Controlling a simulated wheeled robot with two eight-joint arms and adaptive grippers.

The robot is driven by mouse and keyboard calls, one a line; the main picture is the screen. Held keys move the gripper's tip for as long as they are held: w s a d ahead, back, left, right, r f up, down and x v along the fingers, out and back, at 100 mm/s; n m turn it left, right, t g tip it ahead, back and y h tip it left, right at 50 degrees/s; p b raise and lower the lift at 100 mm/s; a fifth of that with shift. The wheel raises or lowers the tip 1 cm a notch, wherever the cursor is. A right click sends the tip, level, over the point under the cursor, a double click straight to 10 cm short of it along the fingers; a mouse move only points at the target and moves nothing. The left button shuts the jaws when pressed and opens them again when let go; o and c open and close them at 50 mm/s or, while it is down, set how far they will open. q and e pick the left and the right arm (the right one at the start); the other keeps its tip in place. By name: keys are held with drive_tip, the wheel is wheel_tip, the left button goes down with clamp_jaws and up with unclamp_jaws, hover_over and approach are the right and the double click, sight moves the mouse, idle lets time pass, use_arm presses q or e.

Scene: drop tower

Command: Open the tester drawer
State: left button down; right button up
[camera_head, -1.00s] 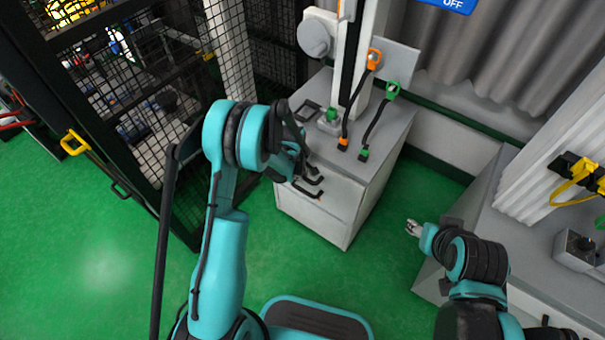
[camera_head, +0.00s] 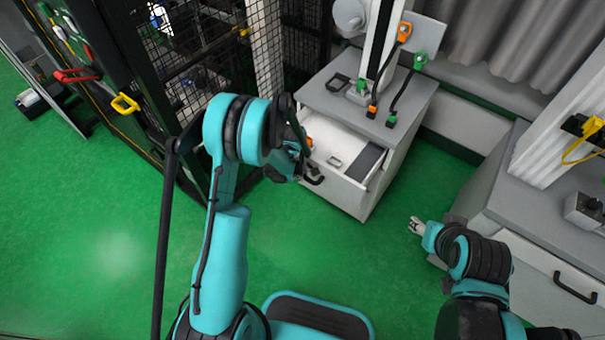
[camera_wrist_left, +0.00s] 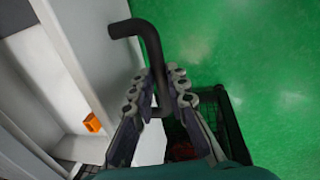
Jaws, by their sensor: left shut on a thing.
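The tester drawer (camera_head: 345,192) stands partly out of the grey-white cabinet (camera_head: 392,160), so its inside shows. Its black bar handle (camera_wrist_left: 150,45) runs between the fingers of my left gripper (camera_wrist_left: 160,92) in the left wrist view. My left gripper is shut on this handle at the drawer's front; in the head view my arm hides part of the handle. An orange item (camera_wrist_left: 92,123) lies inside the drawer. A small grey item (camera_head: 335,161) and a dark flat piece (camera_head: 366,162) also lie in it. My right gripper (camera_head: 415,226) is away from the drawer, over the floor.
The tester's column with an orange-topped lead (camera_head: 404,32) and a green-topped lead (camera_head: 420,61) stands on the cabinet. A black mesh fence (camera_head: 205,85) is close on the left. A grey bench (camera_head: 500,185) stands right. Green floor (camera_head: 345,260) is free in front.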

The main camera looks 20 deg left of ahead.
use_arm(q)
drive_tip(key=shift+s+a, duration=0.1)
drive_tip(key=shift+s, duration=0.2)
drive_tip(key=c, duration=1.5)
unclamp_jaws()
drive_tip(key=r, duration=0.4)
drive_tip(key=s+r, duration=0.1)
drive_tip(key=r, duration=0.3)
drive_tip(key=s+r, duration=0.1)
drive_tip(key=r, duration=0.2)
drive_tip(key=shift+a+r, duration=0.4)
